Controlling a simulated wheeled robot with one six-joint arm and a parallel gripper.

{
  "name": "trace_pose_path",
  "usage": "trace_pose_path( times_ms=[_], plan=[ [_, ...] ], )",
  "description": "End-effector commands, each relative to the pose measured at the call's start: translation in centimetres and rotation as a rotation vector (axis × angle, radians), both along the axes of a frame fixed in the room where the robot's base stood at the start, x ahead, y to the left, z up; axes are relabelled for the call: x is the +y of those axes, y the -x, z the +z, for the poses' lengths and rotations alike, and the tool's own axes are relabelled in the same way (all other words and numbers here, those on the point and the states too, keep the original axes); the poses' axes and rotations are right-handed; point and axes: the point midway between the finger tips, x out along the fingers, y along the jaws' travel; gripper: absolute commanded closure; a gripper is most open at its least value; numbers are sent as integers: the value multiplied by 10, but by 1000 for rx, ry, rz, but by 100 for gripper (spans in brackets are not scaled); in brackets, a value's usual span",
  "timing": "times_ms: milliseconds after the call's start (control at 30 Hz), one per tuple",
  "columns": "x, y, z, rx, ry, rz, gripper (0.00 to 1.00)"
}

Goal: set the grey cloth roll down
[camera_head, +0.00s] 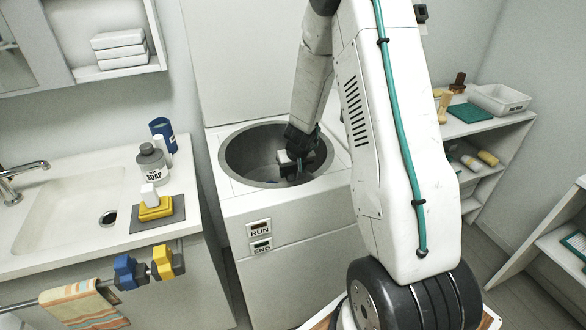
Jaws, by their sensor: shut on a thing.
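My arm reaches down into the round, dark grey tub of a white top-opening machine (232,200). My gripper (297,167) is inside the tub, below its rim. It is shut on a small light grey piece, which I take to be the grey cloth roll (285,157). The roll shows at the left of the fingers and is partly hidden by them. I cannot tell whether it touches the tub floor. A small bluish patch shows low in the tub, too small to name.
Blue and yellow clips and a striped towel (80,303) hang in front. A shelf (500,125) with a white bin stands right.

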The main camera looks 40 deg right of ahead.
Motion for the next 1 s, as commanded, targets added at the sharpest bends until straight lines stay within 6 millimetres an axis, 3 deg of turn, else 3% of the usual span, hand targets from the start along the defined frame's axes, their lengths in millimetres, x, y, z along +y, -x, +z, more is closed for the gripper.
trace_pose_path(
  times_ms=[133, 167, 233, 767, 1000],
  plan=[
    [0, 0, -1, 0, 1, 0, 77],
    [0, 0, -1, 0, 0, 0, 47],
    [0, 0, -1, 0, 0, 0, 28],
    [0, 0, 5, -1, 1, 1, 28],
    [2, 7, 30, -4, 2, 2, 28]
  ],
)
